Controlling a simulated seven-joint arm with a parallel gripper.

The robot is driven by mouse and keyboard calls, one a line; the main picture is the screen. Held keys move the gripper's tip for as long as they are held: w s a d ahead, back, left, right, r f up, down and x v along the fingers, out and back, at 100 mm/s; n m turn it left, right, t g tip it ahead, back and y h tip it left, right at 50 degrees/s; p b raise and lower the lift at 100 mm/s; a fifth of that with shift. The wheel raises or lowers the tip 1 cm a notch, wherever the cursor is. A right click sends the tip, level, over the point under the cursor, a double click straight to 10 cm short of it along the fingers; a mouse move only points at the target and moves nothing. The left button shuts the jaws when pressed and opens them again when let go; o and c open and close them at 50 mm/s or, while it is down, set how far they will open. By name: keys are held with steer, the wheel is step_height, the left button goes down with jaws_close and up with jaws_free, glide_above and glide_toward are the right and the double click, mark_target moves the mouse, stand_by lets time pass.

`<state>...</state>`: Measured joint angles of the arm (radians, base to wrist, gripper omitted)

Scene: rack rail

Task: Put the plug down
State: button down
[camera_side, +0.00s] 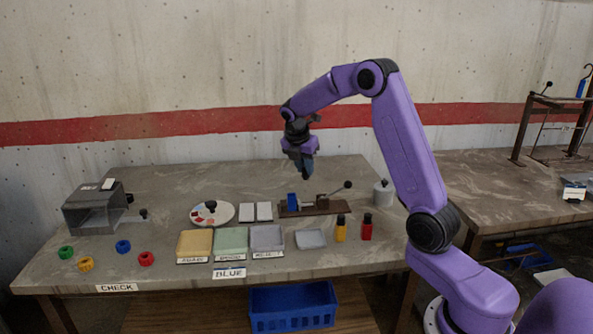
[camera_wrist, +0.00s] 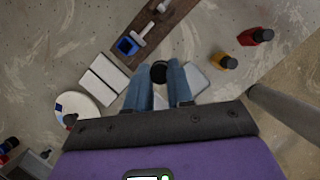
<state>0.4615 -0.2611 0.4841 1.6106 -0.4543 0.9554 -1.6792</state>
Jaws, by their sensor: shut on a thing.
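My gripper (camera_side: 306,168) hangs in the air above the table (camera_side: 340,172), fingers pointing down. In the wrist view its two blue-grey fingers (camera_wrist: 159,88) are shut on a dark, round-ended thing, which I take to be the plug (camera_wrist: 158,71). In the side view the plug is too small and dark to tell from the fingertips. It is clear of the table and touches nothing below.
A brown board (camera_side: 325,209) carries a blue block (camera_side: 292,201) and a lever. Yellow (camera_side: 194,244), green (camera_side: 231,240) and grey (camera_side: 267,238) trays, a small grey tray (camera_side: 310,239) and two bottles (camera_side: 353,228) stand in front. A disc (camera_side: 224,213) lies left. The table's back is clear.

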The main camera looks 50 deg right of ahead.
steer(key=s+a+f, duration=0.1)
steer(key=s+a, duration=0.4)
steer(key=s, duration=0.5)
steer(key=s+a+f, duration=0.1)
steer(key=s+a, duration=0.4)
steer(key=s, duration=0.4)
steer(key=w+d+f, duration=0.1)
steer(key=w+f, duration=0.2)
steer(key=w, duration=0.1)
steer(key=w+d+f, duration=0.1)
steer(key=w+f, duration=0.2)
steer(key=w, duration=0.1)
steer(key=w+d+f, duration=0.2)
steer(key=w+f, duration=0.2)
steer(key=shift+w, duration=0.15)
steer(key=shift+w+f, duration=0.1)
steer(key=shift+f, duration=0.05)
steer(key=shift+w+f, duration=0.15)
steer(key=shift+f, duration=1.5)
steer(key=shift+f, duration=0.1)
steer(key=c, duration=1)
jaws_free()
